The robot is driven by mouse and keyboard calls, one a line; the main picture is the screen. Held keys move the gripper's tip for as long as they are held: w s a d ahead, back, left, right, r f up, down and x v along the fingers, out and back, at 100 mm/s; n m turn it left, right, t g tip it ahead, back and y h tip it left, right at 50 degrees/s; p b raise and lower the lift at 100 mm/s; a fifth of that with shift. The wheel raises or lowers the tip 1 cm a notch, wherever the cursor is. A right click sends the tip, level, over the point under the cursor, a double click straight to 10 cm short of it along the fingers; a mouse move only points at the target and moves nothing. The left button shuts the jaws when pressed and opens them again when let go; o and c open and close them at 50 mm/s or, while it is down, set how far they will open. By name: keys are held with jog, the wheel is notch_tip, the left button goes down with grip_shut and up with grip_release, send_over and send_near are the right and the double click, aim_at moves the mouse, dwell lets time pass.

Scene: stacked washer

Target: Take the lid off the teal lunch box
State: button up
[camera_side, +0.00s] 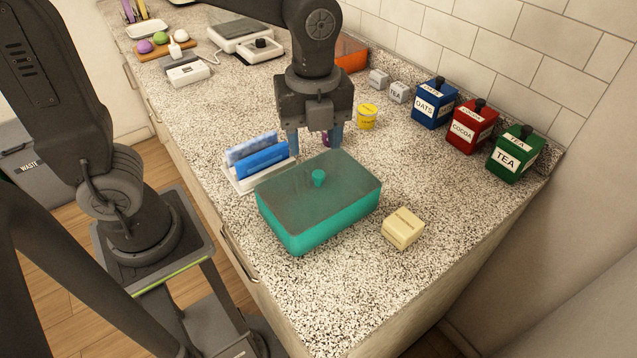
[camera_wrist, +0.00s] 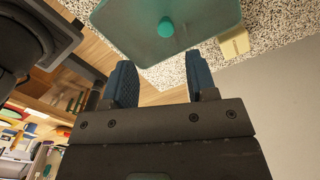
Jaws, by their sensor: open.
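The teal lunch box (camera_side: 318,228) stands on the speckled counter, with its greyish see-through lid (camera_side: 345,180) on top. The lid has a small round teal knob (camera_side: 318,178) at its middle. My gripper (camera_side: 315,148) is open and empty, with its blue fingers pointing down, behind and above the box in the side view. In the wrist view my gripper's fingers (camera_wrist: 160,82) are spread apart. There the lid (camera_wrist: 205,22) and its knob (camera_wrist: 166,27) lie beyond the fingertips, and the knob is clear of them.
A cream block (camera_side: 403,230) sits right of the box. A white holder with blue packets (camera_side: 262,160) stands close on its left. A yellow tub (camera_side: 367,117) and blue (camera_side: 434,103), red (camera_side: 472,126) and green (camera_side: 515,155) canisters stand behind. The counter in front is clear.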

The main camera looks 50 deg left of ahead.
aim_at(318, 173)
jog(key=f, duration=0.8)
jog(key=shift+w, duration=0.4)
jog(key=shift+c, duration=0.4)
grip_shut()
